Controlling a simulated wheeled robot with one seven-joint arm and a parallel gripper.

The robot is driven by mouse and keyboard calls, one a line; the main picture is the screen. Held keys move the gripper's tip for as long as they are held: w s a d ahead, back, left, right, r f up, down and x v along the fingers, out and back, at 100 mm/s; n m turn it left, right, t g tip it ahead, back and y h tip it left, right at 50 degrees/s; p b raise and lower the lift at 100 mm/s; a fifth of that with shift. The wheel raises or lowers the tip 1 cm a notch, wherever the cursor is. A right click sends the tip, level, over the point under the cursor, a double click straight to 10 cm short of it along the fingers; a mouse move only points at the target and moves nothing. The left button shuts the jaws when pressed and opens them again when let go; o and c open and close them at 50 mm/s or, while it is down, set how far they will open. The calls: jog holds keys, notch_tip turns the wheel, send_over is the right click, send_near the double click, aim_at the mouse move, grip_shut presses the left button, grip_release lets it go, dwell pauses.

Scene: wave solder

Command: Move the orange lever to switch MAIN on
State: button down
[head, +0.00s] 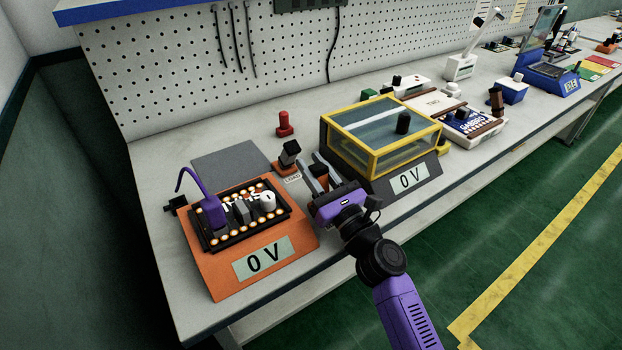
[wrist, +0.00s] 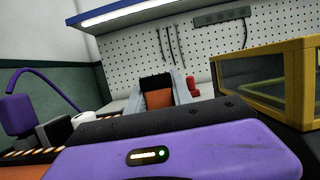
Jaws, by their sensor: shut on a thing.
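My gripper (head: 318,173) is at the bench between the orange unit and the yellow-framed box. Its grey fingers are shut on the orange lever (head: 320,182), whose dark upper part shows between them. In the wrist view the lever (wrist: 158,99) stands between the fingers (wrist: 157,92), orange below and black on top. Its base is hidden by my gripper. No MAIN label is readable. A second switch with a black handle (head: 290,152) on an orange base stands just left of my gripper, by a label that seems to read LOAD.
The orange unit (head: 212,282) at left shows 0 V and carries a circuit board. The yellow-framed box (head: 350,150) at right has another 0 V display (head: 408,179). A red post (head: 284,124) stands behind. A pegboard wall (head: 190,60) closes the back.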

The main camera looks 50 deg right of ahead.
jog(key=b, duration=0.3)
jog(key=shift+s+t, duration=0.3)
jog(key=shift+t, duration=0.1)
jog(key=shift+s+r, duration=0.1)
jog(key=shift+r, duration=0.15)
jog(key=c, duration=1.1)
grip_release()
jog(key=shift+a, duration=0.1)
